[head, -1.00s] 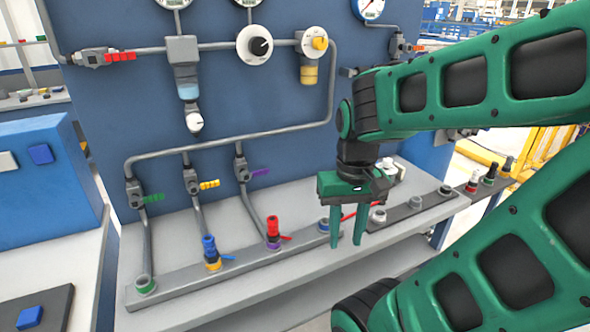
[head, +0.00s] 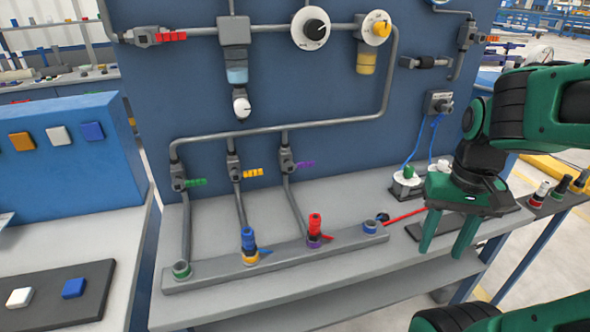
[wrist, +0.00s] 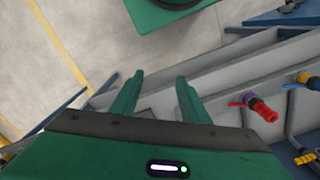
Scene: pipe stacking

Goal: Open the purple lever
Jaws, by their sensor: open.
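The purple lever (head: 304,164) is on the right-hand of three small valves on the blue panel in the head view. It points sideways to the right, across its upright pipe (head: 288,200). My gripper (head: 442,252) is to the right of the lever and lower, over the front of the bench. It points down, with its fingers apart and nothing between them. The wrist view also shows the two spread fingers (wrist: 160,78) over the bench edge. The purple lever cannot be made out in the wrist view.
A yellow lever (head: 252,173) and a green lever (head: 196,182) are on the valves to the left. Below stand a red-topped connector (head: 314,224) and a blue-topped connector (head: 248,238). The space before the purple lever is clear.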

